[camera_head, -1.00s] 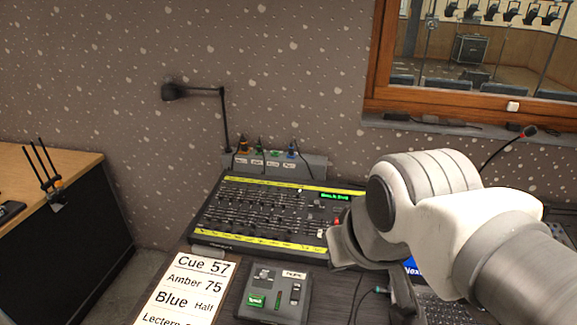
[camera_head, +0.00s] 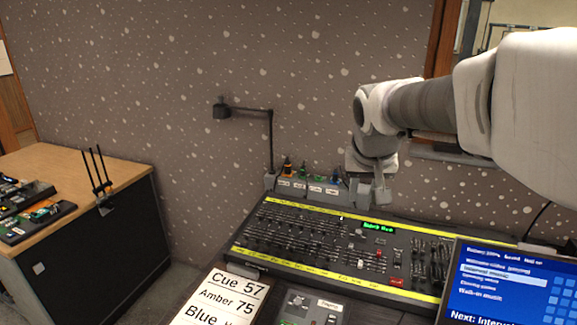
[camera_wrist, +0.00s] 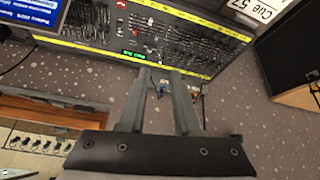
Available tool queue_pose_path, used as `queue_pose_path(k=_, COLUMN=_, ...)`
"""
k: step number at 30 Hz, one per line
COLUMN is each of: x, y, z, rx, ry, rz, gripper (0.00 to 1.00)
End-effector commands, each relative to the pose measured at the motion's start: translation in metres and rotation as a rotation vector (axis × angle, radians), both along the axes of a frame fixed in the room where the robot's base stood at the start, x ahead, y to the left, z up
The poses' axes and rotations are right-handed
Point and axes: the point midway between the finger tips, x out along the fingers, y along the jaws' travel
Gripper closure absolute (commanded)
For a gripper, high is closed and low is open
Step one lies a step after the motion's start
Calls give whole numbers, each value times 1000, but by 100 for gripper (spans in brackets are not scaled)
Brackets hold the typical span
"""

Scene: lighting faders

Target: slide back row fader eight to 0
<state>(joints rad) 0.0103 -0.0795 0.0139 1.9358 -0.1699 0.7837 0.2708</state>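The black lighting console (camera_head: 300,262) with yellow label strips lies on the desk. It has a back and a front row of small faders and a green display (camera_head: 378,228). A pale cap (camera_head: 341,217) stands out near the right end of the back row; I cannot tell which fader is number eight. My gripper (camera_head: 380,200) hangs above the console's back edge, near the display. In the wrist view, my gripper (camera_wrist: 162,72) points toward the console's back strip with its fingers apart and nothing visibly held. Contact with a fader cannot be made out.
A grey connector box (camera_head: 318,188) with coloured plugs stands behind the console against the wall. A black lamp (camera_head: 245,112) rises beside it. A monitor (camera_head: 500,285) stands at front right, and a cue sheet (camera_head: 222,300) lies at front left.

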Motion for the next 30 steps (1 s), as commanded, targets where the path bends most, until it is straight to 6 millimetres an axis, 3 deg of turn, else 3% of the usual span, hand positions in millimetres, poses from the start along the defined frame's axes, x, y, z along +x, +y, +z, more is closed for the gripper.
queue_pose_path(k=3, x=40, y=-3, z=-18, rx=-3, ry=-1, rz=-25, gripper=69)
queue_pose_path(k=11, x=121, y=-10, z=-61, rx=-6, ry=-18, rz=-78, gripper=69)
queue_pose_path(k=18, x=189, y=-16, z=-117, rx=-3, ry=-36, rz=-125, gripper=69)
queue_pose_path(k=24, x=238, y=-21, z=-174, rx=1, ry=-51, rz=-162, gripper=69)
queue_pose_path(k=30, x=272, y=-25, z=-224, rx=8, ry=-66, rz=-192, gripper=69)
